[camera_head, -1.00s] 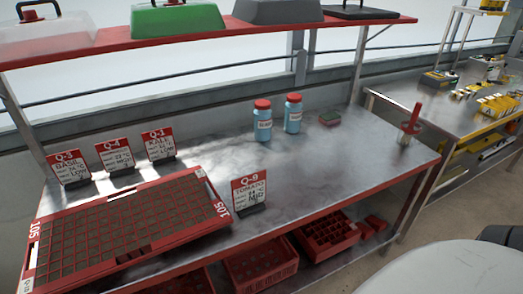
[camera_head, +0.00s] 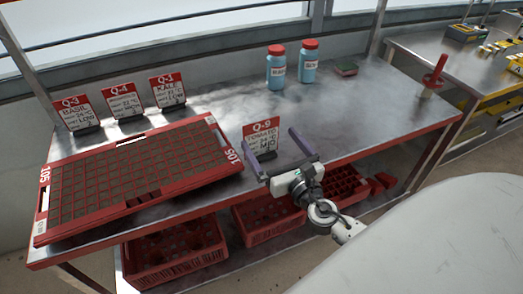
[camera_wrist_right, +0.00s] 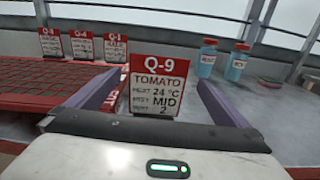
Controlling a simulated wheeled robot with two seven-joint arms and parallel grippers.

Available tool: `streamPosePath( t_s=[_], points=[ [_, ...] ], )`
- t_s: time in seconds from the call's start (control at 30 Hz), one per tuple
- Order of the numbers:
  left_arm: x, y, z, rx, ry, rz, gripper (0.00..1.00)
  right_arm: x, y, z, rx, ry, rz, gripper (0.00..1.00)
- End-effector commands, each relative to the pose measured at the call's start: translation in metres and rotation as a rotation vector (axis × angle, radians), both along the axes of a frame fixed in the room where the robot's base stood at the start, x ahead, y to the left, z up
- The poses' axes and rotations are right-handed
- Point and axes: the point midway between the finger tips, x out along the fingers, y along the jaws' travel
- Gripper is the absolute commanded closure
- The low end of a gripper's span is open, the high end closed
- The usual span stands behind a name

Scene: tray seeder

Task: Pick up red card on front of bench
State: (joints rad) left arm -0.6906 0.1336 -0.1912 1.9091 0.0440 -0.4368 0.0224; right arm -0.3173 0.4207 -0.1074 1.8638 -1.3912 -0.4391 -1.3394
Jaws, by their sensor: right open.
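The red-topped Q-9 TOMATO card (camera_head: 261,136) stands upright in a dark holder near the front edge of the steel bench (camera_head: 205,190). It also shows in the right wrist view (camera_wrist_right: 158,85), centred between the two fingers. My right gripper (camera_head: 272,147) is open, with its fingers pointing at the card, one to each side of it. I cannot tell whether either finger touches the card. The card's lower part is close behind the gripper body in the wrist view. My left gripper is not in view.
A red seed tray (camera_head: 45,201) lies on the bench's left. Cards Q-3 (camera_head: 77,113), Q-4 (camera_head: 123,101) and Q-1 (camera_head: 167,90) stand behind it. Blue bottles (camera_head: 276,72) (camera_head: 310,66) and a red-handled tool (camera_head: 433,76) stand farther back. Red crates (camera_head: 175,255) sit below.

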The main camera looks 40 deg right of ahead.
Motion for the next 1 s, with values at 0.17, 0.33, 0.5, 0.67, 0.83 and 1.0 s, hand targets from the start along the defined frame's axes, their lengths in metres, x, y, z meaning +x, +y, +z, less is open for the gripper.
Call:
streamPosePath(
  t_s=[0.17, 0.33, 0.5, 0.67, 0.83, 1.0],
  points=[
    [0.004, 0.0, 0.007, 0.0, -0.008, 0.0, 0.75, 0.027, -0.004, 0.002, -0.038, 0.003, 0.013, 0.0],
    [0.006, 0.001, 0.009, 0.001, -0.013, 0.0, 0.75, 0.046, -0.008, 0.0, -0.035, 0.004, 0.012, 0.0],
    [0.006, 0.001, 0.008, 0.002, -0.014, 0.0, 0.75, 0.06, -0.011, -0.002, -0.032, 0.004, 0.011, 0.0],
    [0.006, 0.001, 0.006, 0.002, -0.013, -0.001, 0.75, 0.084, -0.015, -0.006, -0.031, 0.002, 0.011, 0.0],
    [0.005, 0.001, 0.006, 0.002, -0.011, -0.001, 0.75, 0.099, -0.018, -0.006, -0.03, 0.004, 0.012, 0.0],
    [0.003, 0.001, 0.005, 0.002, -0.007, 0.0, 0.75, 0.1, -0.018, -0.006, -0.029, 0.006, 0.012, 0.0]
  ],
)
